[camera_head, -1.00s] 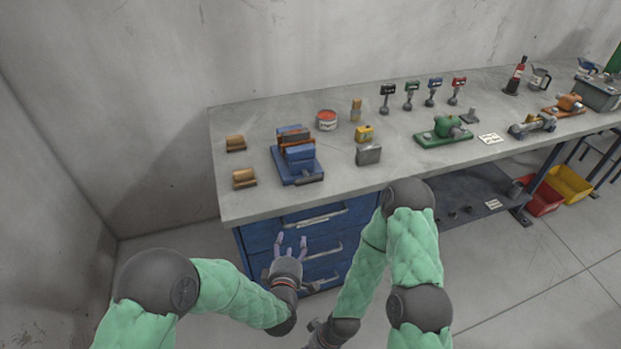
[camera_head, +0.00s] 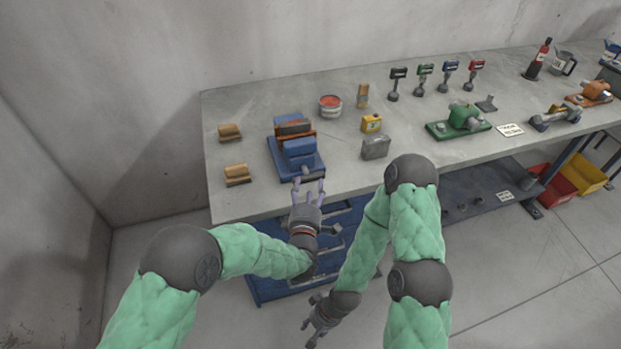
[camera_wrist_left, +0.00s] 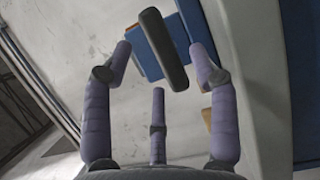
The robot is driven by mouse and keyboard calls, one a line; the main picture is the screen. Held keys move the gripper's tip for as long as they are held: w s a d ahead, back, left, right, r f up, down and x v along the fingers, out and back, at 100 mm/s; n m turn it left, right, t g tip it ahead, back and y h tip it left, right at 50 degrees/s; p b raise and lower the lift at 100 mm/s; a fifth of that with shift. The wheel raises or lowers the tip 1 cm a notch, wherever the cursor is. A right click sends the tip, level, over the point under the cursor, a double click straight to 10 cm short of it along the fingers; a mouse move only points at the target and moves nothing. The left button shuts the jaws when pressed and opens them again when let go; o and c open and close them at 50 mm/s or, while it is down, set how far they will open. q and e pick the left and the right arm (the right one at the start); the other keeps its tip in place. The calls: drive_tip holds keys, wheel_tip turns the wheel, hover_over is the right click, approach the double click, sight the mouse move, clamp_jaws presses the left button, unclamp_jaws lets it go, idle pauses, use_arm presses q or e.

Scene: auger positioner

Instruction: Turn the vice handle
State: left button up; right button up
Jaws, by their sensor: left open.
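The blue vice (camera_head: 285,162) sits near the front left of the grey workbench, with an orange-brown piece (camera_head: 295,128) between its jaws. Its dark handle bar (camera_head: 313,175) is at the front end, facing me. My left gripper (camera_head: 309,184) is open just in front of the handle, at the bench's front edge. In the left wrist view the dark handle bar (camera_wrist_left: 164,48) lies between the spread purple fingers (camera_wrist_left: 160,75), with no clear contact; part of the blue vice (camera_wrist_left: 150,62) shows behind it. My right gripper (camera_head: 314,332) hangs low in front of the bench, its finger state unclear.
Two wooden blocks (camera_head: 237,175) lie left of the vice. A red-topped can (camera_head: 330,106), a yellow box (camera_head: 371,123) and a grey block (camera_head: 375,148) stand to its right. Blue drawers (camera_head: 275,285) are below the bench.

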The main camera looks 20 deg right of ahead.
sight(310, 180)
use_arm(q)
drive_tip(key=shift+b+x, duration=0.4)
drive_tip(key=shift+x, duration=2)
drive_tip(key=c, duration=1.2)
